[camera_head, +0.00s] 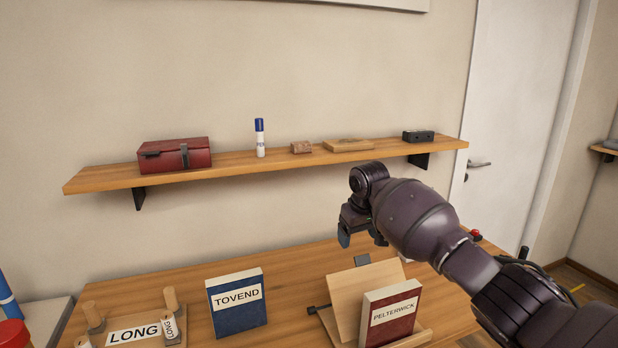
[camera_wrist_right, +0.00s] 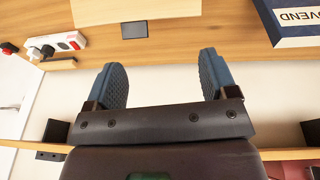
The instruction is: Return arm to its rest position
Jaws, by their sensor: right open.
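My right arm reaches in from the lower right in the head view. Its gripper (camera_head: 361,238) hangs above the back of the desk, beyond the wooden book stand (camera_head: 350,300). In the right wrist view the two blue-grey fingers (camera_wrist_right: 165,85) are apart with nothing between them. My left gripper is in neither view.
A wall shelf (camera_head: 230,172) holds a red box (camera_head: 175,154), a glue stick (camera_head: 260,138) and small items. On the desk (camera_head: 290,262) are a blue TOVEND book (camera_head: 237,305), a red PELTERWICK book (camera_head: 391,315) on the stand, and a LONG-labelled peg holder (camera_head: 134,333). A power strip (camera_wrist_right: 57,46) shows too.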

